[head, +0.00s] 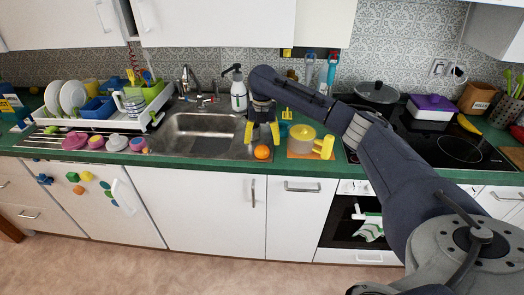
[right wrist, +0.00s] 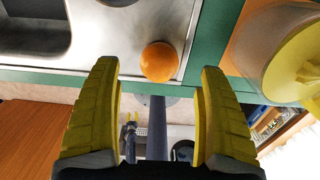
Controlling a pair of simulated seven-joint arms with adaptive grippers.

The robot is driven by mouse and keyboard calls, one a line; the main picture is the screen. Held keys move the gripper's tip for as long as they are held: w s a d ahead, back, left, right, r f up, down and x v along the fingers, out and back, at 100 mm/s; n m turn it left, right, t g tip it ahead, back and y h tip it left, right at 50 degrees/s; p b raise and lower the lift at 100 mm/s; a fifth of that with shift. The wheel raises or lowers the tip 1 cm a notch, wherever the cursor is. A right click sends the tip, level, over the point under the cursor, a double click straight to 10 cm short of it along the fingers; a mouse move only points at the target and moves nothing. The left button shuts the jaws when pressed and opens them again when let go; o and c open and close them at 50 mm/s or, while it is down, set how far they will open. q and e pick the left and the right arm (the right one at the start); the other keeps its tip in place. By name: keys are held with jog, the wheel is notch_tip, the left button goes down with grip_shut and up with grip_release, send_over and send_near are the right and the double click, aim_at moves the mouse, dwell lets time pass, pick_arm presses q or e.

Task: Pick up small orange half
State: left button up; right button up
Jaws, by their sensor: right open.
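The small orange half (head: 262,152) shows as a round orange shape near the counter's front edge, by the right front corner of the sink. In the right wrist view the orange half (right wrist: 159,61) sits on the metal sink rim, ahead of and between the fingers. My right gripper (head: 262,132) points down just above it in the head view. Its yellow fingers (right wrist: 160,100) are open and empty, one to each side, and do not touch the orange. Its flat side cannot be seen. My left gripper is not in view.
A pitcher with a yellow lid and handle (head: 303,140) stands on a board close to the right of the orange. The sink basin (head: 205,133) lies to the left. A soap bottle (head: 238,92) stands behind. The green counter edge (head: 225,160) is close in front.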

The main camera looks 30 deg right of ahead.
aim_at(262, 145)
jog(key=shift+f, duration=2.6)
jog(key=shift+c, duration=0.6)
jog(key=c, duration=1.3)
